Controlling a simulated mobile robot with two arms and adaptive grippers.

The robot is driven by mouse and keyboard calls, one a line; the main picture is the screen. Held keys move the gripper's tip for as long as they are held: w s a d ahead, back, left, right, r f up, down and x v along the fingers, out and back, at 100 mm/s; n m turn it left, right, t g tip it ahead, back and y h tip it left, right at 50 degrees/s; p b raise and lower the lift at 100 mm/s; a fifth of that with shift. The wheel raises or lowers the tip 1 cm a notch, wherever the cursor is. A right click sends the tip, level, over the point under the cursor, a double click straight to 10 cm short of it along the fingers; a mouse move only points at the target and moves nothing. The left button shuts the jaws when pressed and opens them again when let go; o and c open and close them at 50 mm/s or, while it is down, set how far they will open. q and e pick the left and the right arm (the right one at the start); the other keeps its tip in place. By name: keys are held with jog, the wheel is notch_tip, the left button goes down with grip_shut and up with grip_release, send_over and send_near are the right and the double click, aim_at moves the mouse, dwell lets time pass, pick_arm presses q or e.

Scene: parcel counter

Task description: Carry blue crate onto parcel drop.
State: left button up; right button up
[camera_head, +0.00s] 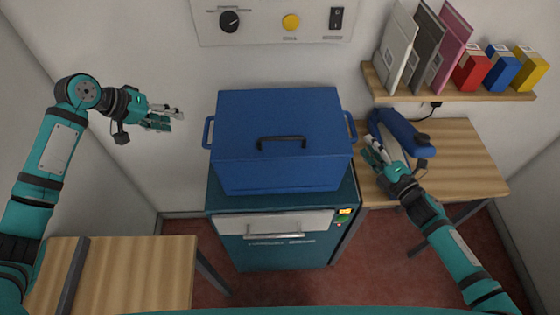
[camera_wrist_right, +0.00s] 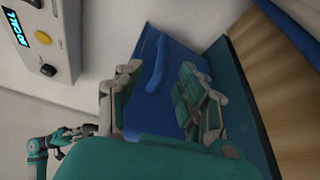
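The blue crate (camera_head: 278,135), with a dark handle on its lid and a loop handle at each side, sits upright on top of a teal cabinet (camera_head: 275,247) with a drawer front, probably the parcel drop. My left gripper (camera_head: 178,118) is in the air left of the crate, apart from its left handle (camera_head: 208,132), fingers apart and empty. My right gripper (camera_head: 373,150) is just right of the crate's right handle (camera_head: 351,127). In the right wrist view my right gripper (camera_wrist_right: 160,95) has its fingers apart, with the crate's handle (camera_wrist_right: 157,65) beyond and between them.
A wooden table (camera_head: 455,150) stands at the right, with a blue handheld device (camera_head: 400,130) behind my right gripper. A shelf (camera_head: 450,88) above holds files and small boxes. Another wooden table (camera_head: 140,270) stands at lower left. A control panel (camera_head: 270,22) is on the wall.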

jog(key=shift+v, duration=1.65)
